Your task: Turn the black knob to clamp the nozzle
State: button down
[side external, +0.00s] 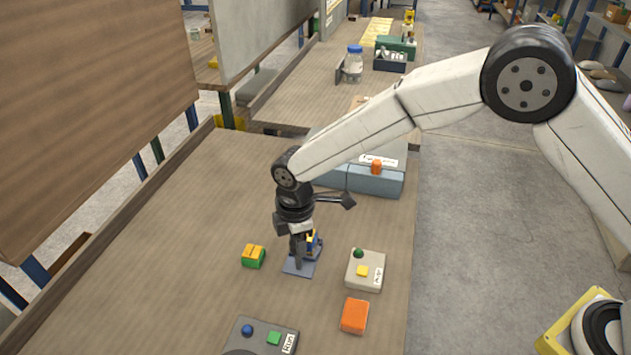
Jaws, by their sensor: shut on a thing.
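My gripper (298,256) points down at a small blue and yellow fixture (314,243) near the middle of the table. The fixture stands on a flat blue-grey base plate (302,270). The fingers are at the left side of the fixture and look closed on a part of it, apparently the black knob. The knob itself is not clearly seen, as the dark fingers cover that spot. The nozzle cannot be made out at this size.
A green and yellow block (253,257) lies left of the fixture. A grey button box (366,270) and an orange block (354,316) lie to the right. A dark control box (262,337) is in front. A blue-grey box (374,182) stands behind. The table's left side is clear.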

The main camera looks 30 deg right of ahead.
jog(key=shift+m, duration=2.7)
jog(key=shift+c, duration=1.3)
grip_release()
jog(key=shift+r, duration=0.15)
jog(key=shift+r, duration=3.8)
